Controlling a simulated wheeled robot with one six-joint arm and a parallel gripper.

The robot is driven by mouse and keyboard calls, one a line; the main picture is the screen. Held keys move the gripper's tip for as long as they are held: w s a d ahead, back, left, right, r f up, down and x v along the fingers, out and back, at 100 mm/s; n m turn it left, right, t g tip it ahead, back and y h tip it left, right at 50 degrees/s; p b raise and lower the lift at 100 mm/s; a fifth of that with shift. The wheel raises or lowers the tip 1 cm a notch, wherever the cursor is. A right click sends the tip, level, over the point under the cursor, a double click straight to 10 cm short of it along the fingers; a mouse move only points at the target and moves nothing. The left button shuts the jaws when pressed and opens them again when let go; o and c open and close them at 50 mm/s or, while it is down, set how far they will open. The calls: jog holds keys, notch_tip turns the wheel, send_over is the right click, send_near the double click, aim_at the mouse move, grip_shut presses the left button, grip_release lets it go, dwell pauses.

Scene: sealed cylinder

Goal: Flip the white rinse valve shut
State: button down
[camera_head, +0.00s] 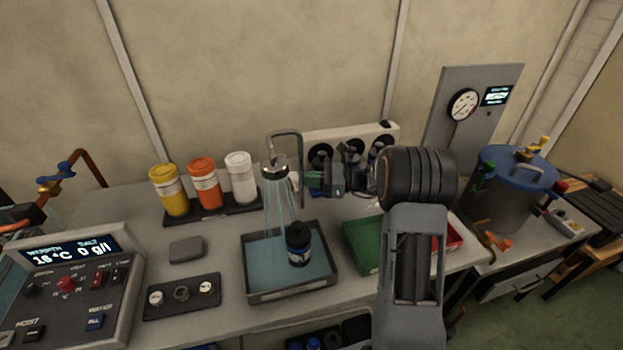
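Water streams from the rinse shower head (275,170) on its bent pipe (287,134) into a grey-rimmed tray (292,294). A dark bottle (299,246) stands upright in the tray, at the right side of the stream. A small pale piece (294,180) shows beside the pipe, just left of my gripper; it may be the white rinse valve, but it is too small and too covered to tell its position. My gripper (312,179) points left close to the pipe. I cannot tell whether it touches anything or whether its fingers are apart.
Yellow, orange and white jars (204,184) stand in a rack left of the shower. A white rack with round dark openings (353,131) is behind my gripper. A green tray (361,244) lies right of the rinse tray. A blue-lidded vessel (518,168) stands far right.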

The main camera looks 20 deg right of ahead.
jog(key=shift+s+a+m+t+h+p, duration=0.25)
jog(key=shift+a+m+t+h, duration=0.15)
jog(key=shift+a+m+t, duration=0.35)
jog(key=shift+s+a+m+t+h+p, duration=0.2)
jog(key=shift+a+m+t+h, duration=0.25)
jog(key=shift+a+t, duration=0.5)
jog(key=shift+a, duration=0.2)
jog(key=v, duration=1.3)
jog(key=shift+s+d+b, duration=0.2)
jog(key=shift+d+b, duration=0.15)
jog(key=shift+d, duration=0.05)
